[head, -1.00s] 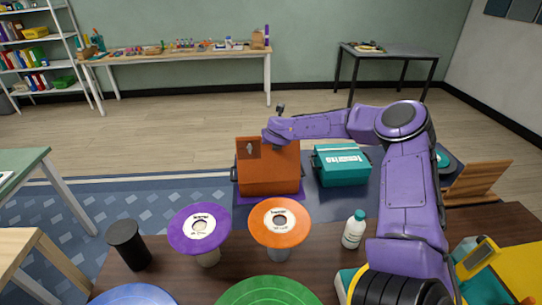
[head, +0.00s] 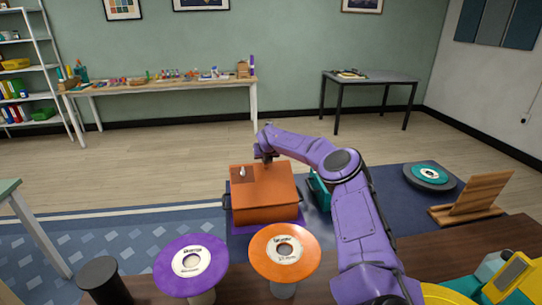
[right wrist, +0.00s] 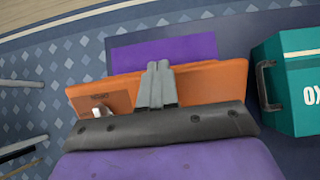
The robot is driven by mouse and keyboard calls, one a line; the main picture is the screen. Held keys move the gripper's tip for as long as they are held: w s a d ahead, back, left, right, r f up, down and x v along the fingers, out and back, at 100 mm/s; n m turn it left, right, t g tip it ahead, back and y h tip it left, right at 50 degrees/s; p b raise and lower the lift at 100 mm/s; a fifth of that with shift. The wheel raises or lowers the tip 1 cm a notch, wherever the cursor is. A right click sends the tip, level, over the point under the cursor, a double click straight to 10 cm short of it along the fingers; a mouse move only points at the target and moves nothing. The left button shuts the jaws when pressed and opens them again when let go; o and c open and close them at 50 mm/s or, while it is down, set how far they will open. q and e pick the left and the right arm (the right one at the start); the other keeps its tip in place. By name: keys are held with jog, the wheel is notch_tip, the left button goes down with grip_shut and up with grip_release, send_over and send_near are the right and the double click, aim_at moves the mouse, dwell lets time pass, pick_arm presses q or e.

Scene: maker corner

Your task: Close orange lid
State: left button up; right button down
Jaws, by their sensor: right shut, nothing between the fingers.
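The orange lid (head: 268,187) sits on the orange box (head: 265,216), its broad face sloping toward me in the head view. A small pale fitting (head: 242,172) shows near its left side. Whether the lid is flush with the box is not clear. My right gripper (head: 265,157) is at the lid's far edge. In the right wrist view, its fingers (right wrist: 157,85) are shut together with nothing between them and overlap the orange lid (right wrist: 110,95); contact is not clear. My left gripper is not in view.
A teal box (head: 318,190) stands right of the orange box, partly hidden by my right arm. A purple mat (head: 240,243) lies under the orange box. Purple (head: 190,250) and orange (head: 305,250) round-topped items and a black cylinder (head: 103,282) are nearer me. A wooden stand (head: 470,198) is at right.

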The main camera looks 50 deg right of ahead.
jog(key=shift+w+d+f+g+y+b, duration=0.2)
jog(key=shift+w+f+b, duration=0.05)
jog(key=shift+f+b, duration=0.25)
jog(key=shift+w+d+f+g+y+b, duration=0.25)
jog(key=shift+f+b, duration=0.1)
jog(key=shift+b, duration=0.1)
jog(key=shift+r, duration=0.1)
